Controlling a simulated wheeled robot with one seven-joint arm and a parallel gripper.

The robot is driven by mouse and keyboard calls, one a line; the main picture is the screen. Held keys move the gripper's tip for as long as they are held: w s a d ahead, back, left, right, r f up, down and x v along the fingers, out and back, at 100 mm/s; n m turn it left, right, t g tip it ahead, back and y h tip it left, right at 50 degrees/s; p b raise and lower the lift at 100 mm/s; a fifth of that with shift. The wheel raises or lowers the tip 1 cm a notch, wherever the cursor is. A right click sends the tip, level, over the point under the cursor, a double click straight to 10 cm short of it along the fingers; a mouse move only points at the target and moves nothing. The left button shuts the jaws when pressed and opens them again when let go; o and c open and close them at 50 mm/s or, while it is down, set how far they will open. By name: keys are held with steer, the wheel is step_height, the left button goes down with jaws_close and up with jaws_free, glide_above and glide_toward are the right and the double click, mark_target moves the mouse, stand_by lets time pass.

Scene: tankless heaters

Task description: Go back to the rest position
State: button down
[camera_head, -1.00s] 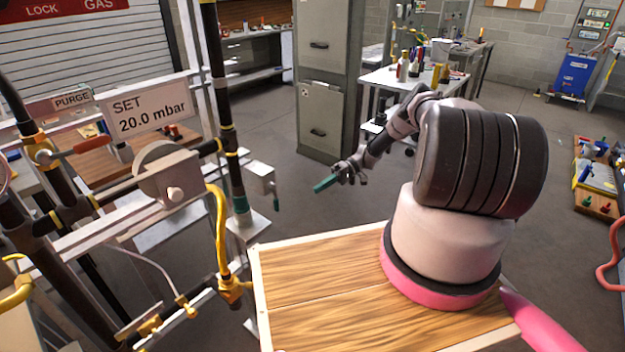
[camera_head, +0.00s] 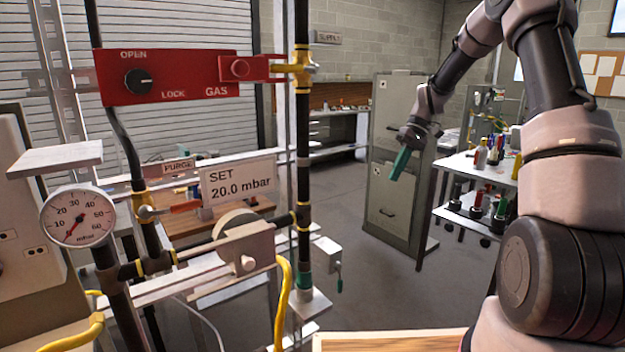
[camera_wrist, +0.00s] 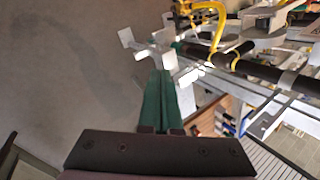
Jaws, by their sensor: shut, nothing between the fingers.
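My gripper (camera_head: 399,164) is at the end of my raised arm, right of centre in the head view, in front of the grey cabinet. Its green fingers point down and are shut with nothing between them. In the wrist view the green fingers (camera_wrist: 160,100) lie side by side, with grey floor and part of the pipe rig beyond. The gripper appears apart from everything around it.
The gas pipe rig stands at left with a red GAS panel (camera_head: 170,78), a pressure gauge (camera_head: 76,217) and a SET 20.0 mbar sign (camera_head: 238,184). A grey filing cabinet (camera_head: 385,200) and a white table (camera_head: 470,168) with bottles stand behind. Floor between is clear.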

steer(key=s+r+m+t+h, duration=0.3)
steer(key=s+r+t, duration=0.2)
steer(key=s+r, duration=0.95)
steer(key=s+r+m+t, duration=0.2)
steer(key=s, duration=0.5)
steer(key=s+r+m+t, duration=0.2)
steer(key=s+r+t, duration=0.1)
steer(key=s, duration=0.4)
steer(key=shift+s+d+r, duration=0.25)
steer(key=shift+s+d, duration=0.1)
